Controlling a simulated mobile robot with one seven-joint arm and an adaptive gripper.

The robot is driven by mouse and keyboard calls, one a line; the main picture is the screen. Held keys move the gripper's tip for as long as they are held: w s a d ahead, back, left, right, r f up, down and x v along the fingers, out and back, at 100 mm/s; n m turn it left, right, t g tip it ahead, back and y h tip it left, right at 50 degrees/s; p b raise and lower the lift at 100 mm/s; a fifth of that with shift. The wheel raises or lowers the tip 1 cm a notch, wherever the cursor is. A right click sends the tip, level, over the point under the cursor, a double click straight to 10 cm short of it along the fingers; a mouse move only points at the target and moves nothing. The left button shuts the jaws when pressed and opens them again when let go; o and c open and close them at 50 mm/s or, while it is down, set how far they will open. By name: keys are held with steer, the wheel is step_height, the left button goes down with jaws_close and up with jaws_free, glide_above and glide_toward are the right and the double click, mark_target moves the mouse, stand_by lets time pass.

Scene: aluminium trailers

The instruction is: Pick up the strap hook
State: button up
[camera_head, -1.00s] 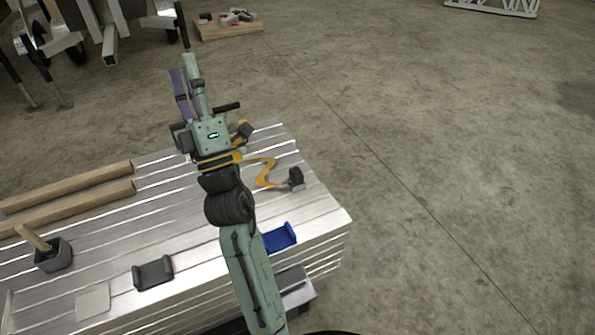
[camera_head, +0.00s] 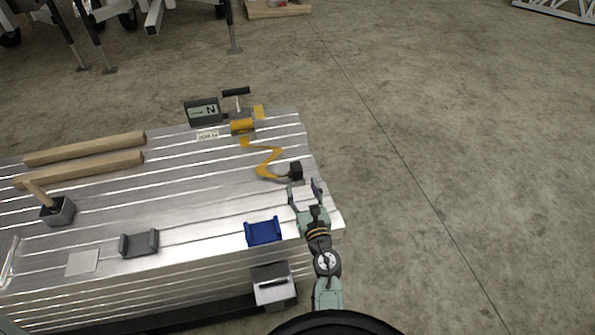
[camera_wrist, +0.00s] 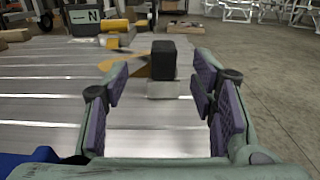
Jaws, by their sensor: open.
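The strap hook is seen as a dark block (camera_head: 296,171) at the end of a yellow strap (camera_head: 266,160), near the right edge of the slatted aluminium table. In the wrist view the dark block (camera_wrist: 163,58) stands ahead, between the fingertips in the picture, with a grey metal piece (camera_wrist: 168,89) in front of it. My gripper (camera_head: 304,187) is open and empty, low over the table and just on the near side of the block. Its fingers (camera_wrist: 160,85) are spread, with purple pads.
A yellow strap winch (camera_head: 242,126) and a display marked N (camera_head: 203,112) stand at the back edge. A blue cradle (camera_head: 263,232) lies to the gripper's left. A grey cradle (camera_head: 139,243), mallet (camera_head: 57,207) and wooden beams (camera_head: 85,149) are farther left. The table's middle is clear.

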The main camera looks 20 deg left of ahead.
mark_target(298, 172)
steer(key=x, duration=0.4)
steer(key=shift+w+a+r, duration=0.1)
steer(key=shift+a, duration=0.05)
steer(key=shift+d+p+x, duration=0.25)
steer(key=shift+p+x, duration=0.25)
steer(key=shift+x, duration=2.05)
steer(key=shift+w, duration=0.15)
steer(key=shift+c, duration=0.4)
jaws_close()
